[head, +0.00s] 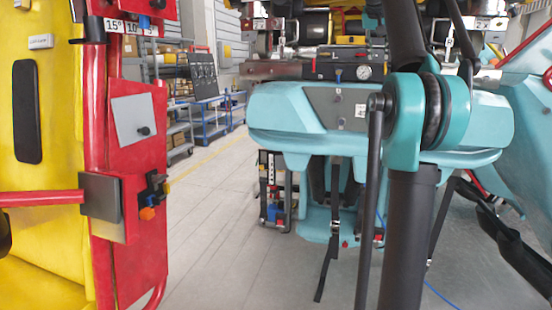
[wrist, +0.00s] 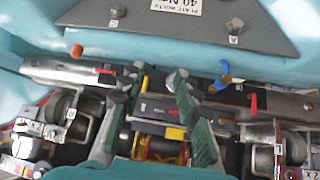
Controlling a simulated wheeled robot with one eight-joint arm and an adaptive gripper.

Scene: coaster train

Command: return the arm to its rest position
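My gripper (wrist: 156,105) shows in the wrist view as two fingers with dark green pads. They stand apart, with nothing held between them. Behind them lies the coupling area of the coaster train, with metal bars and dark rollers. I cannot tell whether a finger touches anything there. In the head view my dark arm tubes and teal joint stand in front of the teal coaster car (head: 285,110). The gripper itself cannot be made out in that view.
A yellow and red car (head: 130,180) stands close at the left. In the wrist view, an orange knob (wrist: 77,50) and a blue lever (wrist: 221,76) stick out nearby. Grey floor (head: 215,220) is clear between the cars.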

